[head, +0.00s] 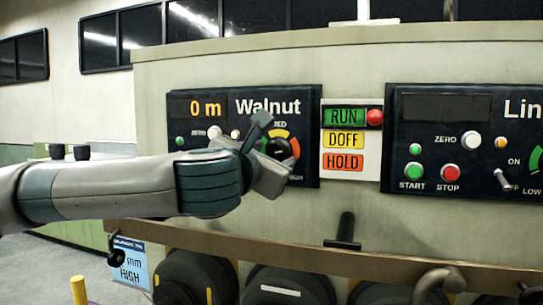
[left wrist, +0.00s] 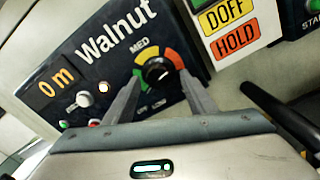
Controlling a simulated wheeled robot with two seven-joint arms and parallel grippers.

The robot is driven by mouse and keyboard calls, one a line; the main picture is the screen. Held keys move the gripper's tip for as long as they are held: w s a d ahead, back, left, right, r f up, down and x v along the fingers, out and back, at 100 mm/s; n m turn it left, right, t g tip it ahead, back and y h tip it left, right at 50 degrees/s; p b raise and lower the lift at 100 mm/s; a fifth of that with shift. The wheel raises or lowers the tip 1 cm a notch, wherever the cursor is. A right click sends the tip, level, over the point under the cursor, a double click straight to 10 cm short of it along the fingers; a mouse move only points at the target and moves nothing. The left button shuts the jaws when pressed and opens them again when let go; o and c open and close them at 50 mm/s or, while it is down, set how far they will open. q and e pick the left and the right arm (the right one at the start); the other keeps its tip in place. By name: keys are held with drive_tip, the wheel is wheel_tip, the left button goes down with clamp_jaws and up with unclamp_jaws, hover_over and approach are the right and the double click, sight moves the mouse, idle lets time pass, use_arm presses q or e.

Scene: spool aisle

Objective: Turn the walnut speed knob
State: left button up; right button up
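The walnut speed knob is a round black knob (left wrist: 157,73) with a pale pointer mark, inside a green, yellow and red arc on the Walnut panel (left wrist: 70,60). In the head view the knob (head: 279,149) is partly hidden by my left gripper (head: 268,150). In the left wrist view the gripper's two fingers (left wrist: 160,98) are spread apart, one on each side of the dial, with the knob between and beyond their tips. I cannot tell whether they touch it. The Walnut display reads 0 m. My right gripper is not in view.
Right of the Walnut panel are RUN, DOFF and HOLD signs (head: 344,139) with a red lamp. A second panel (head: 465,140) stands further right. A black lever (head: 345,229) sticks out below, above dark spools (head: 290,285). Open floor lies at lower left.

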use_arm(q)
drive_tip(key=shift+b+v, duration=0.55)
drive_tip(key=shift+v, duration=0.3)
drive_tip(key=b+v, duration=0.6)
drive_tip(key=v, duration=0.9)
drive_tip(key=shift+s+b, duration=0.3)
drive_tip(key=shift+s, duration=0.05)
drive_tip(key=shift+a, duration=0.15)
